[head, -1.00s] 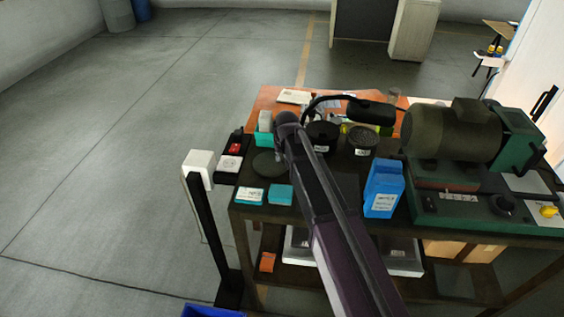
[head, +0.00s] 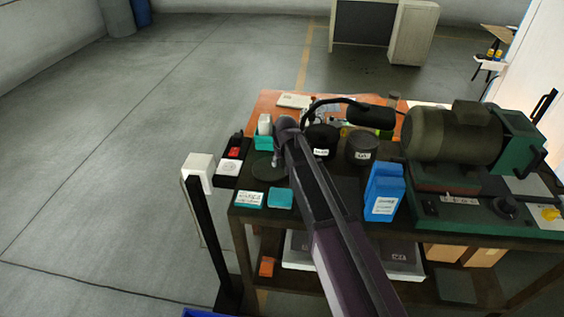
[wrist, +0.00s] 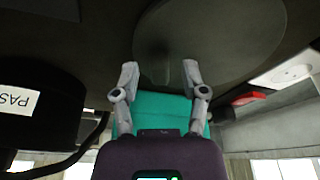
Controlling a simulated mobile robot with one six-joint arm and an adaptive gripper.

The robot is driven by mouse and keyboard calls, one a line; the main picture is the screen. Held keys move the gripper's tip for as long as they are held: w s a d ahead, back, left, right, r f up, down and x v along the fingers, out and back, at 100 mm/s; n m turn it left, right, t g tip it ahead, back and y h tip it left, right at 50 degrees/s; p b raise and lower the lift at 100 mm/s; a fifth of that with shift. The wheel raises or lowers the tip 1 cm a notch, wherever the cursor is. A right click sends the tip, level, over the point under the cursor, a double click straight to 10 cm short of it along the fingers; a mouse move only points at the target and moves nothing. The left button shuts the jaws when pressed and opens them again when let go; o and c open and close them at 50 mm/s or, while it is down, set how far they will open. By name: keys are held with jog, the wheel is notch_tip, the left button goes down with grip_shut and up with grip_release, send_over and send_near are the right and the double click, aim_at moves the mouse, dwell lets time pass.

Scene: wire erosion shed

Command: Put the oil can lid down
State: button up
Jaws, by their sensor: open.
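A dark, flat round disc (head: 266,168), which looks like the oil can lid, lies on the left part of the bench top. It shows large at the top of the wrist view (wrist: 225,35). My gripper (wrist: 160,68) is open, its two fingers apart with nothing clearly held between them. Its tips point at the disc's near part; I cannot tell whether they touch it. In the head view my arm covers most of the gripper, and only a small grey part shows by the disc.
Two black pots (head: 321,141) (head: 362,148) stand right of my gripper. A teal box (head: 263,143) is behind the disc, and two teal-and-white boxes (head: 250,199) (head: 280,197) are in front. A blue bottle (head: 384,192) and a green motor machine (head: 455,135) fill the right.

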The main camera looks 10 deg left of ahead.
jog(key=shift+r, duration=0.15)
jog(key=p+v, duration=1.2)
dwell(0.7)
dwell(0.9)
